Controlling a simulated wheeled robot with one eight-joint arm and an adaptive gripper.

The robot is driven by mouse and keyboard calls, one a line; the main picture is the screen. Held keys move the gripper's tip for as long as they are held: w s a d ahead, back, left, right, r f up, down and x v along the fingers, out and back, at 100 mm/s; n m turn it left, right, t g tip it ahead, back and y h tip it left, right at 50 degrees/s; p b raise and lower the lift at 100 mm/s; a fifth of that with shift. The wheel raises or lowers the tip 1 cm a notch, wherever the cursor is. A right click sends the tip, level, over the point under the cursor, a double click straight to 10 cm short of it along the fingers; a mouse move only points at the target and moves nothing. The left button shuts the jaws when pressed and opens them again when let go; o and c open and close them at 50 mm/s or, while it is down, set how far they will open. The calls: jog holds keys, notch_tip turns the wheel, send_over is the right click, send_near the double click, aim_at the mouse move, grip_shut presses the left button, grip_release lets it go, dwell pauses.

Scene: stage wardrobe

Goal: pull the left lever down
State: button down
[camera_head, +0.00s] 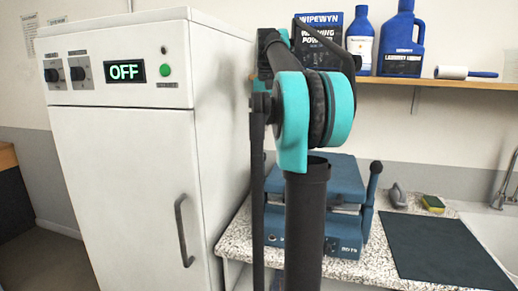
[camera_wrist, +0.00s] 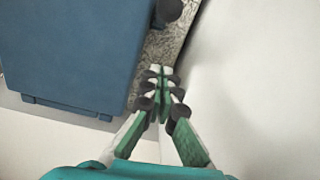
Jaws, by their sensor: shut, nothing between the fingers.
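The blue press (camera_head: 335,215) stands on the speckled counter, partly hidden behind my arm in the head view. Its right lever, with a dark round knob (camera_head: 376,168), stands up at its right side. The left lever is not visible there. In the wrist view, the blue press (camera_wrist: 65,55) fills the upper left. A dark round knob (camera_wrist: 168,11) at the top edge, beside the press, appears to belong to the left lever. My gripper (camera_wrist: 160,72) is shut and empty, apart from the knob and below it in the picture. My gripper is hidden in the head view.
A white cabinet (camera_head: 135,165) with an OFF display stands close left of the press. A shelf (camera_head: 440,83) with bottles and a box hangs above. On the counter lie a dark mat (camera_head: 435,247) and a sponge (camera_head: 433,203); a sink is at right.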

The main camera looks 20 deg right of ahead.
send_near(261, 172)
jog(key=shift+w+d+f, duration=0.25)
jog(key=shift+w+f, duration=0.6)
jog(key=shift+w, duration=0.05)
jog(key=shift+w+d+f, duration=0.25)
jog(key=shift+w+f, duration=0.6)
jog(key=shift+f, duration=0.05)
jog(key=shift+s+a, duration=0.1)
jog(key=shift+s, duration=0.05)
